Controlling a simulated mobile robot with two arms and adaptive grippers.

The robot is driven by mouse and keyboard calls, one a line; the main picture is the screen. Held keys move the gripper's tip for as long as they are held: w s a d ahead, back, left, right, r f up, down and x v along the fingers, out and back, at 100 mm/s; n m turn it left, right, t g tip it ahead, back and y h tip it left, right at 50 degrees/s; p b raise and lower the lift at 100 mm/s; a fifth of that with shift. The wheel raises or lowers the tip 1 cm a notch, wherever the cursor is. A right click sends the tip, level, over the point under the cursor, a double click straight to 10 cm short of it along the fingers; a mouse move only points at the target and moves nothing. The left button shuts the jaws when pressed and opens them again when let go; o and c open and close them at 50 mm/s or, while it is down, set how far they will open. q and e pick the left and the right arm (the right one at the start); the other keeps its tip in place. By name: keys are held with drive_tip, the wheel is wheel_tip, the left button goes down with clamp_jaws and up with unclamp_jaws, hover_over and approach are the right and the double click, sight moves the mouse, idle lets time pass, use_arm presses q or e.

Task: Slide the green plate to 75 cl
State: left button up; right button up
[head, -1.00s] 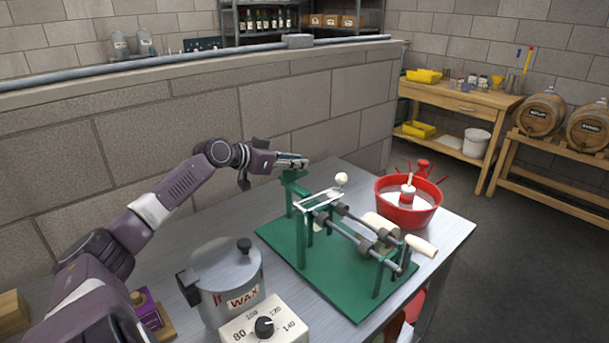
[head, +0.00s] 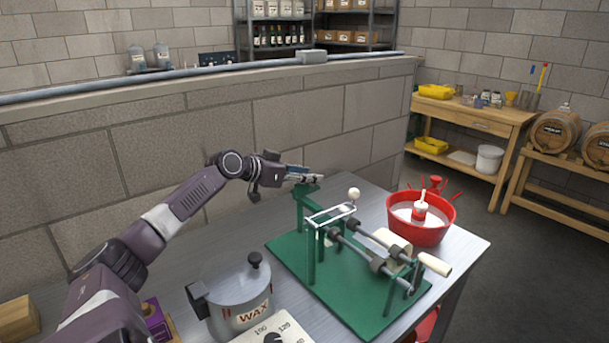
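A green bottling machine stands on the metal table, with a flat green base (head: 290,248), grey rollers, wooden rollers and a white bar with a pale knob. At its far left end stands a green upright piece (head: 305,192); I cannot tell whether this is the green plate, and no 75 cl mark is readable. My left gripper (head: 312,178) lies level at the top of this piece, its fingers close together. Touching or gripping cannot be made out at this size. My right gripper is not in view.
A lidded WAX pot (head: 236,300) and a dial box (head: 278,336) stand at the front left. A red tub (head: 434,232) stands behind the rollers, near the table's right edge. A block wall (head: 240,125) runs close behind my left arm.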

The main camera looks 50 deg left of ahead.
use_arm(q)
drive_tip(key=d+v, duration=0.1)
drive_tip(key=v, duration=1.1)
drive_tip(key=shift+a, duration=0.45)
